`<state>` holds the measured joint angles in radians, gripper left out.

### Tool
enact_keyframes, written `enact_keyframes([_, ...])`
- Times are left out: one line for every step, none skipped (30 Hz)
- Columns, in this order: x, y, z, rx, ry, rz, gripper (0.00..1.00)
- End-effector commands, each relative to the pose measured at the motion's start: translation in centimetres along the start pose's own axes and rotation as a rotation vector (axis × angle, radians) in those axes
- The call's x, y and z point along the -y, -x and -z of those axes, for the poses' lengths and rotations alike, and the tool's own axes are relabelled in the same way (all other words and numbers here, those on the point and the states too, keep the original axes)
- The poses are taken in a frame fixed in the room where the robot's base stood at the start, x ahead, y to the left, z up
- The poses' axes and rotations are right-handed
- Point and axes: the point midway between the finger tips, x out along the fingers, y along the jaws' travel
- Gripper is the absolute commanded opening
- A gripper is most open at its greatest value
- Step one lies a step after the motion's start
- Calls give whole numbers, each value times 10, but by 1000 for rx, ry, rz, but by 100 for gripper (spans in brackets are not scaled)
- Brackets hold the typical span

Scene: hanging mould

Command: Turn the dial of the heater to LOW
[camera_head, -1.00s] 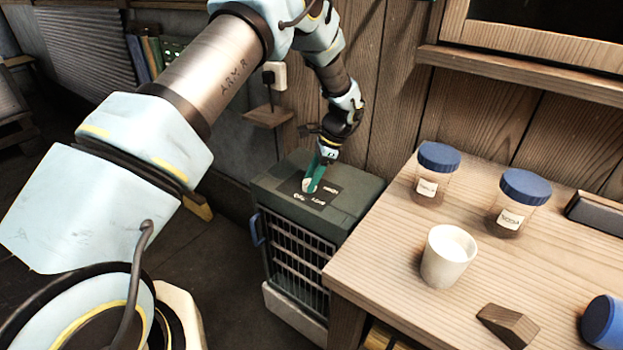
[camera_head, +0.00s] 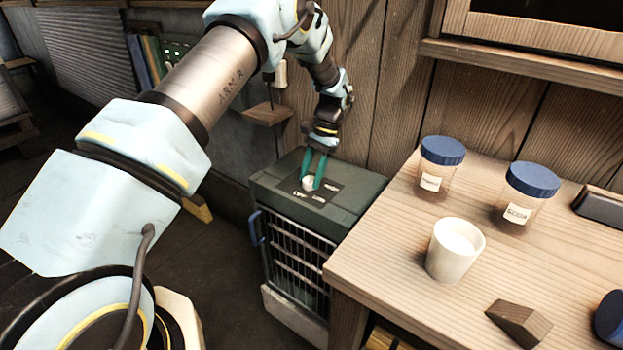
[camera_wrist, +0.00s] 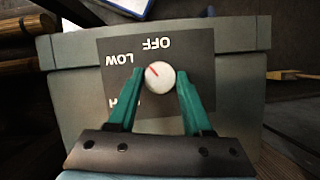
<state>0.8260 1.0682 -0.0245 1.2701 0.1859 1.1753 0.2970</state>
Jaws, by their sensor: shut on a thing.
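The heater (camera_head: 344,208) is a dark green box with a front grille, standing on the floor beside the bench. Its white round dial (camera_wrist: 161,80) sits on a dark label plate (camera_wrist: 120,45) on top. The dial's red mark points up-left in the wrist view, between LOW (camera_wrist: 119,59) and OFF (camera_wrist: 156,43). My gripper (camera_head: 310,184) is pointed down at the dial, its two green fingers on either side and shut on it. Another label below LOW is mostly hidden by the left finger.
The wooden bench (camera_head: 400,265) right of the heater holds a white cup (camera_head: 452,262), two blue-lidded jars (camera_head: 437,178) (camera_head: 521,205) and a dark wooden wedge (camera_head: 520,322). A plank wall stands behind the heater. A small wall shelf (camera_head: 268,116) is behind it at left.

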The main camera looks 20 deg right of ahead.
Motion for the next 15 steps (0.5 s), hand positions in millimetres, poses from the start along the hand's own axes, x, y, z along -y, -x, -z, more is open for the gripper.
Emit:
enact_keyframes([1,-1,1,-2,38,-16,0])
enact_keyframes([1,-1,1,-2,63,-26,0])
enact_keyframes([1,-1,1,-2,96,-40,0])
enact_keyframes([1,-1,1,-1,118,-49,0])
enact_keyframes([1,-1,0,-1,142,-59,0])
enact_keyframes([2,-1,0,-1,170,-71,0])
enact_keyframes([2,-1,0,-1,191,-79,0])
enact_keyframes([2,-1,0,-2,211,-88,0])
enact_keyframes([2,-1,0,-2,236,-98,0])
enact_keyframes([2,0,0,-2,253,-104,0])
enact_keyframes([2,0,0,-2,270,-112,0])
enact_keyframes([2,0,0,-2,290,-121,0])
enact_keyframes([2,0,0,-2,304,-126,0])
enact_keyframes([2,0,0,-1,318,-131,0])
enact_keyframes([2,0,0,-1,334,-138,0])
